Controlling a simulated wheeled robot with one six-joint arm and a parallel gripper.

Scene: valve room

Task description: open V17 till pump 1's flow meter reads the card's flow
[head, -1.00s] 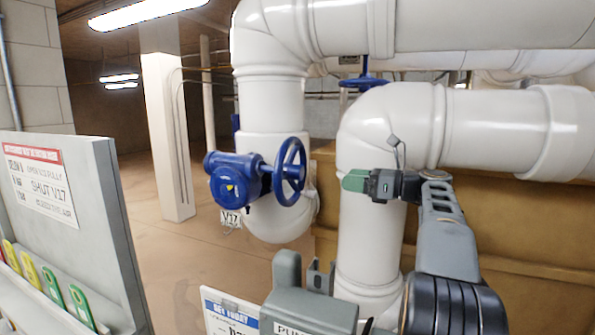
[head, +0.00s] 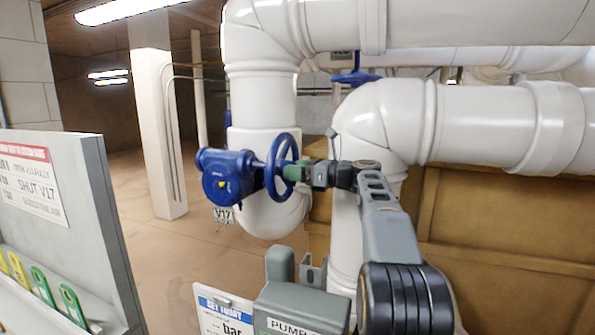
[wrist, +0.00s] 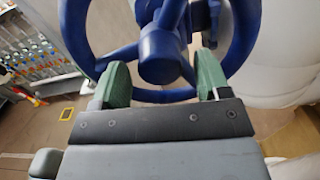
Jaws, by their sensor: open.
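The V17 valve has a blue gearbox body (head: 225,180) on the white vertical pipe, with a V17 tag (head: 223,215) hanging under it. Its blue handwheel (head: 272,158) stands upright, facing right. My gripper (head: 300,172) is at the handwheel's right face. In the wrist view, my gripper (wrist: 163,78) is open, with one green finger on each side below the wheel's hub (wrist: 160,57). The lower rim (wrist: 165,96) passes between the fingers; I cannot tell whether they touch it. No flow meter reading is legible.
A grey pump-labelled box (head: 300,312) and a white card (head: 222,312) reading "bar" are below. White pipes (head: 385,120) are close on the right. Another blue handwheel (head: 357,78) is behind.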

